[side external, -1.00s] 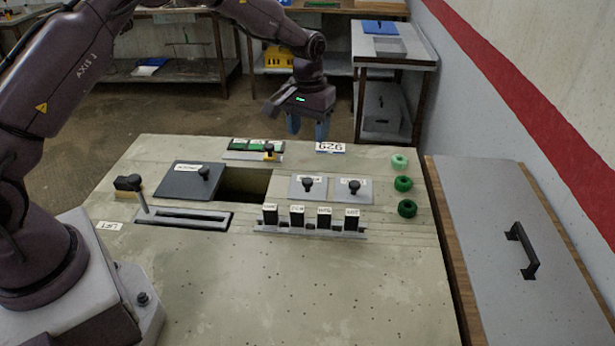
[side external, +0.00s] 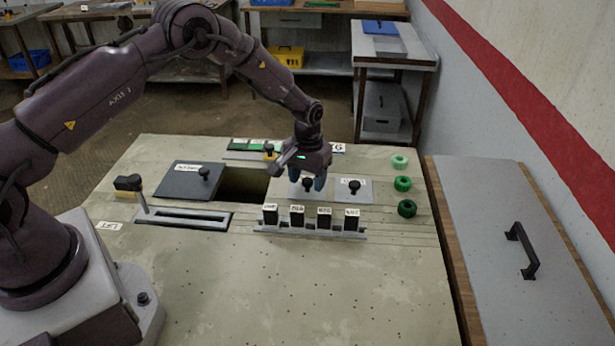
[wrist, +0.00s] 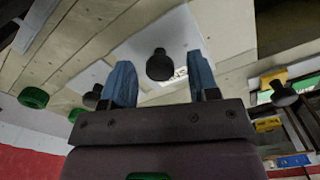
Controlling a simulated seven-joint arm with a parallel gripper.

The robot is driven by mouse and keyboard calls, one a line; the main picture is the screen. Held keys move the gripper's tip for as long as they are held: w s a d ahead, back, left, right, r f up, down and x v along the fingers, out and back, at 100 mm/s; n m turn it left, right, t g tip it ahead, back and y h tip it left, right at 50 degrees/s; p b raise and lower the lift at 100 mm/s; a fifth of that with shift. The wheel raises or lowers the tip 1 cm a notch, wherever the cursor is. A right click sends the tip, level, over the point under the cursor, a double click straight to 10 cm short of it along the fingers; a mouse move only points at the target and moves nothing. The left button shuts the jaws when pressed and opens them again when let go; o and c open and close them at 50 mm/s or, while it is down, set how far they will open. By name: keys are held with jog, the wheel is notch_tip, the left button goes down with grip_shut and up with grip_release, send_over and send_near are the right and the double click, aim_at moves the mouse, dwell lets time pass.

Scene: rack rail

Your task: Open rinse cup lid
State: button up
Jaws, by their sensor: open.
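Two grey lids with black knobs lie side by side on the bench top. The left lid (side external: 297,196) is under my gripper (side external: 307,179), and the right lid (side external: 364,196) is beside it. Their labels are too small or covered to read, so I cannot tell which is the rinse cup lid. Both lids lie flat. My gripper is open, pointing down, with its blue fingers either side of the left lid's knob (side external: 308,185). In the wrist view this knob (wrist: 160,66) shows between the fingers, with a gap to each.
A dark lid (side external: 182,183) lies left of an open black hole (side external: 243,183). A row of black labelled blocks (side external: 297,214) stands in front of the grey lids. Green rings (side external: 406,208) are at the right. A slotted plate (side external: 182,217) with a lever is front left.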

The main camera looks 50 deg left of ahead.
grip_shut()
jog(key=shift+w+a, duration=2.95)
jog(key=shift+w, duration=0.05)
grip_release()
notch_tip(320, 180, up, 13)
